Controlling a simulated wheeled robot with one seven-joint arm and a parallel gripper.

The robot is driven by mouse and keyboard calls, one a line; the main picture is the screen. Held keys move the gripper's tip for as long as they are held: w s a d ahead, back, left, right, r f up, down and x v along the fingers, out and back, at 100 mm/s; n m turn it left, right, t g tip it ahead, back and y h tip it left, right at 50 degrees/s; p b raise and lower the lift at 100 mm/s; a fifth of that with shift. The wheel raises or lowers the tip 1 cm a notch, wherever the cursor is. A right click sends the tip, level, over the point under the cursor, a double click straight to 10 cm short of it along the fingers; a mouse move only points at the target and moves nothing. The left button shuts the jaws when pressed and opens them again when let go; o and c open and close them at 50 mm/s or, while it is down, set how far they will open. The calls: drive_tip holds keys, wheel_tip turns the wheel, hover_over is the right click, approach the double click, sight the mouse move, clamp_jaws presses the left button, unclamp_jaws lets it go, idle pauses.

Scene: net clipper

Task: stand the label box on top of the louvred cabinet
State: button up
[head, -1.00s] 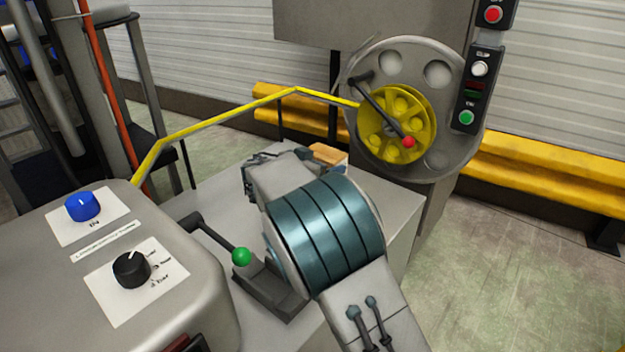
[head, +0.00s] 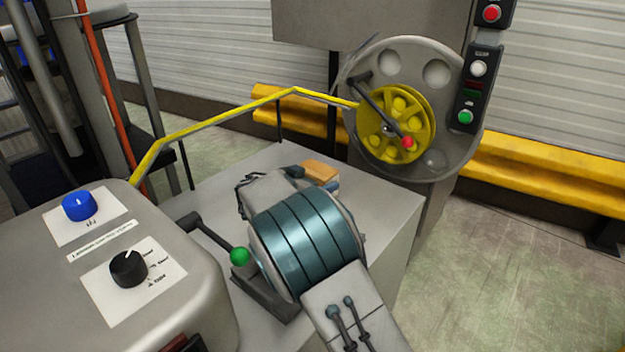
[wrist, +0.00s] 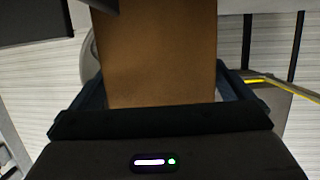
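The label box, a plain brown box (head: 321,171), shows beyond the far end of my arm in the head view. It fills the middle of the wrist view (wrist: 157,55), between the two dark blue-grey fingers of my gripper (wrist: 160,95). My gripper (head: 315,182) is shut on it, one finger along each side. My arm hides much of the gripper and the box's lower part in the head view. A grey cabinet with a flat top (head: 388,212) lies below them. No louvres show on its visible faces. I cannot tell whether the box touches the top.
A lever with a green knob (head: 240,256) stands left of my arm. A rounded grey housing with blue and black dials (head: 128,267) fills the lower left. Behind are a yellow rail (head: 225,116), a yellow handwheel (head: 415,150) and a button panel (head: 477,90). The cabinet top's right side is clear.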

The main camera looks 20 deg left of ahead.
drive_tip(key=shift+r, duration=0.15)
drive_tip(key=v, duration=0.7)
drive_tip(key=shift+s, duration=0.25)
drive_tip(key=shift+a, duration=0.1)
